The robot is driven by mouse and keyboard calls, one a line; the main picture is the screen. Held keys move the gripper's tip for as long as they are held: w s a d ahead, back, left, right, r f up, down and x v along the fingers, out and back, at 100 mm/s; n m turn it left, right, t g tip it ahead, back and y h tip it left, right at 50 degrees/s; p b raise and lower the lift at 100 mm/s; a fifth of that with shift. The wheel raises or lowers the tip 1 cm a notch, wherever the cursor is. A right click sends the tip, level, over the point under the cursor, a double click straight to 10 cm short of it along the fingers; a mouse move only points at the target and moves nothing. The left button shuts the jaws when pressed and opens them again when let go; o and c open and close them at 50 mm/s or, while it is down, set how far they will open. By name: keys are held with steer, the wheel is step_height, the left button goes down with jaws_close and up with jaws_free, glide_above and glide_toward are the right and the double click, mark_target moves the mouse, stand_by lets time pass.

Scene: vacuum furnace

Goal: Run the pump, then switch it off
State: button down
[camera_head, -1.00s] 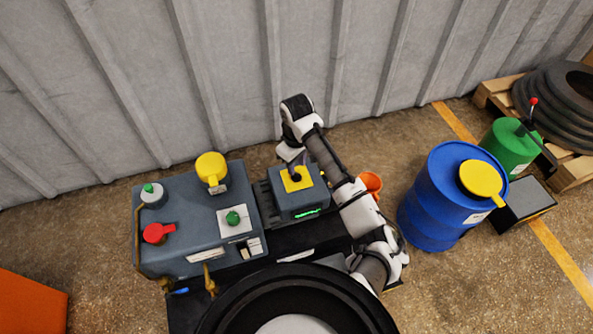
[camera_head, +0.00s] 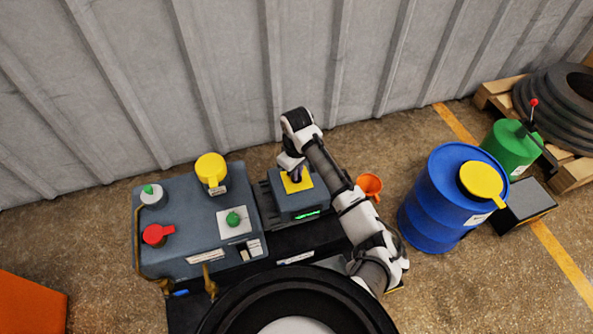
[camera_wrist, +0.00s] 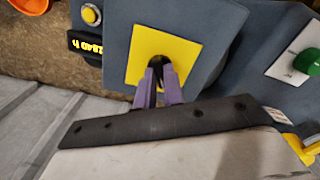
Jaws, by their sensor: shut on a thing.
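The pump's small grey-blue unit (camera_head: 300,208) has a yellow plate (camera_head: 305,184) on top and a lit green readout (camera_head: 307,216) on its front. My gripper (camera_head: 294,175) reaches down onto the plate from the wall side. In the wrist view its two purple fingers (camera_wrist: 158,76) are shut on a dark switch knob (camera_wrist: 157,63) at the middle of the yellow plate. The fingers hide most of the knob, so its setting cannot be told. The unit's readout (camera_wrist: 86,44) and a yellow button (camera_wrist: 90,14) also show there.
A larger grey cabinet (camera_head: 185,205) to the left carries a red handle (camera_head: 154,234), a green knob (camera_head: 233,219) and a yellow-capped part (camera_head: 210,168). An orange funnel (camera_head: 369,185) and a blue drum (camera_head: 432,205) stand to the right. A ribbed wall (camera_head: 230,80) is behind.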

steer(key=shift+r+m+p, duration=0.15)
steer(key=shift+m+p, duration=0.25)
steer(key=shift+p, duration=0.3)
steer(key=m+p, duration=0.2)
steer(key=p, duration=0.1)
steer(key=shift+a+r, duration=0.1)
steer(key=shift+r, duration=0.05)
steer(key=m+p, duration=0.3)
steer(key=p, duration=0.1)
steer(key=shift+s+m, duration=0.1)
steer(key=shift+m, duration=0.2)
steer(key=m+p, duration=0.3)
steer(key=shift+f+m+p, duration=0.25)
steer(key=shift+m+p, duration=0.65)
steer(key=shift+m, duration=0.3)
steer(key=c, duration=1.5)
jaws_free()
